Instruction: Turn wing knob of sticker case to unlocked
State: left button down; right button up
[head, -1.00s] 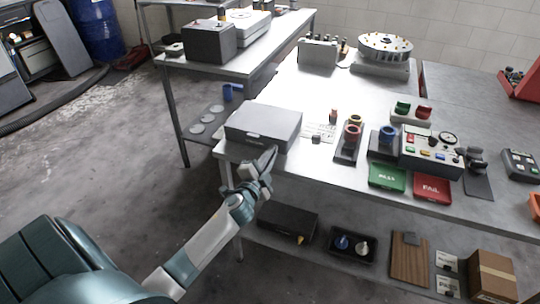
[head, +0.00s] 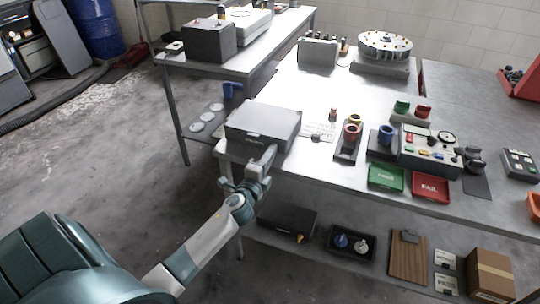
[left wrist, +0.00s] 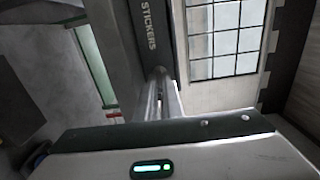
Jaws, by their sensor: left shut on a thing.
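The sticker case (head: 263,120) is a closed grey box near the left front corner of the workbench. In the left wrist view its dark front face (left wrist: 146,35) bears the word STICKERS. My left gripper (head: 268,156) is at the case's front face, and its fingers (left wrist: 165,88) reach to the face just beyond the lettering. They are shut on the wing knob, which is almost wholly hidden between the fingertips. I cannot read the knob's angle. My right gripper is not in view.
A printed card (head: 320,130) and a roller stand (head: 349,142) are right of the case. Green (head: 387,177) and red (head: 430,186) trays lie along the front edge. A lower shelf holds a black case (head: 288,221). Open floor lies left of the bench.

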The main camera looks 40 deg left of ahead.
pick_arm(q)
jog(key=shift+f, duration=0.1)
jog(key=c, duration=2.2)
grip_release()
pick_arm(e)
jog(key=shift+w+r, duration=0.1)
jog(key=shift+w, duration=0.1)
pick_arm(q)
jog(key=shift+s, duration=0.15)
